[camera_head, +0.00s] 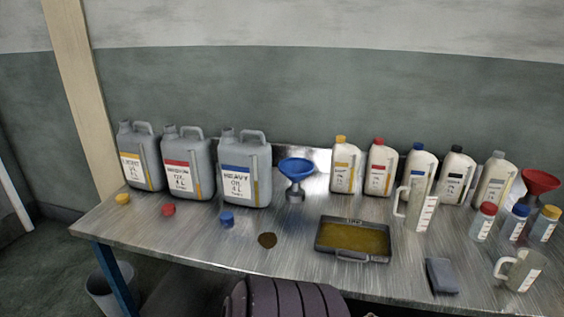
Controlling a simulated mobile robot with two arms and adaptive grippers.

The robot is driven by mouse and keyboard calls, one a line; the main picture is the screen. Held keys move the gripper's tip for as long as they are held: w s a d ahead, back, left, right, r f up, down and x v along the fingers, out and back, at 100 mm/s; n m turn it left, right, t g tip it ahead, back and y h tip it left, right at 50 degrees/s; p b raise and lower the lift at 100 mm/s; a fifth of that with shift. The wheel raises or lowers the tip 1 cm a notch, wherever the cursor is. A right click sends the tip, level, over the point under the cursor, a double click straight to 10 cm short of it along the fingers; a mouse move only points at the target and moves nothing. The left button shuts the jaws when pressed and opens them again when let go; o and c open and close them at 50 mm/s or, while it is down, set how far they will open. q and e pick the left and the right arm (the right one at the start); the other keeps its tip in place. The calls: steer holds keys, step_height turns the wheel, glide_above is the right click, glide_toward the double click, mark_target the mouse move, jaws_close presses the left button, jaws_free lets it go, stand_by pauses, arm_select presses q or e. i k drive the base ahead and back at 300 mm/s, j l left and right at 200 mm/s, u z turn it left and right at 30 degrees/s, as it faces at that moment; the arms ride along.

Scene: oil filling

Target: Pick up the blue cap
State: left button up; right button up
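A loose blue cap (227,220) sits on the metal table in front of the grey "HEAVY OIL" jug (246,170), which has a blue band on its label. No cap shows on that jug's neck. A bottle with a blue cap on it (419,147) stands at the back right. A small jar with a blue lid (521,210) stands at the right. Neither of my grippers is in view.
Red (168,209) and yellow (123,199) caps lie left of the blue one. A dark oil spot (267,240) and a tray of oil (353,255) lie to its right. A blue funnel (297,169) stands behind. The table's left front (150,235) is clear.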

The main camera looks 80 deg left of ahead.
mark_target(227, 217)
steer(key=u, duration=3.45)
